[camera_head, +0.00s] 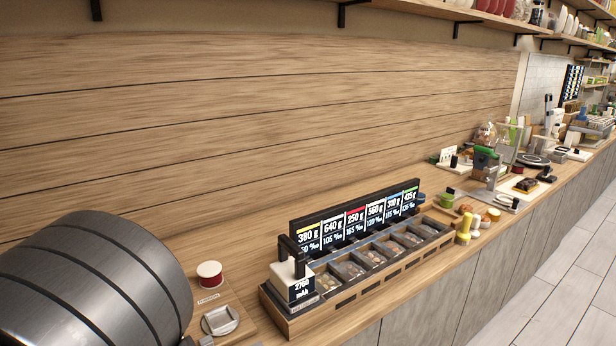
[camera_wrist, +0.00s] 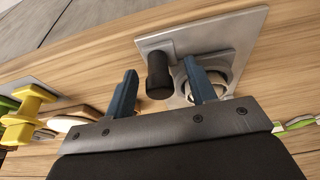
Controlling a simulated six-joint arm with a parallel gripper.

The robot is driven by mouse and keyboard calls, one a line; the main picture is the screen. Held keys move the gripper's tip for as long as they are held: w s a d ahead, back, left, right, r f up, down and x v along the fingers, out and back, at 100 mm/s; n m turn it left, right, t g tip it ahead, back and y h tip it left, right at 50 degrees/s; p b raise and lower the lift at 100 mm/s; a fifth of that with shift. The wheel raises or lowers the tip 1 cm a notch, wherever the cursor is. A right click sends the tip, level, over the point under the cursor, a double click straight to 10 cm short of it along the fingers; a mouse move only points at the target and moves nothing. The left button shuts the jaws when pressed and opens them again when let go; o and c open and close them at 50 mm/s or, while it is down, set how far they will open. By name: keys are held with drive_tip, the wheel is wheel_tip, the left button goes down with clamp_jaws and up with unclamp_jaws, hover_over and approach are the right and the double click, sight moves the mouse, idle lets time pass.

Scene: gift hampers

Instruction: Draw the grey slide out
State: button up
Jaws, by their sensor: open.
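In the wrist view a flat grey metal plate (camera_wrist: 235,29) lies on the wooden counter. A silver stem with a black knob (camera_wrist: 158,80) stands on it, beside a round metal ring (camera_wrist: 225,65). I take this grey metal piece to be the slide. My gripper (camera_wrist: 160,69) is open and empty, its two blue fingers apart. In the picture the black knob lies between the fingers; I cannot tell how far it is from them in depth. The right finger hides part of the ring. In the head view a grey plate (camera_head: 487,197) shows small on the counter; I cannot make out my gripper there.
A yellow knobbed piece (camera_wrist: 25,112) is at the left in the wrist view, near a grey plate and rounded pieces. In the head view a compartment tray (camera_head: 375,276) with price displays (camera_head: 355,222) stands in front. A plank wall (camera_head: 250,110) backs the counter.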

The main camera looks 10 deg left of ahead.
drive_tip(key=shift+r, duration=3.55)
drive_tip(key=v, duration=1.7)
drive_tip(key=shift+r, duration=0.15)
drive_tip(key=x, duration=1.7)
drive_tip(key=shift+f, duration=0.95)
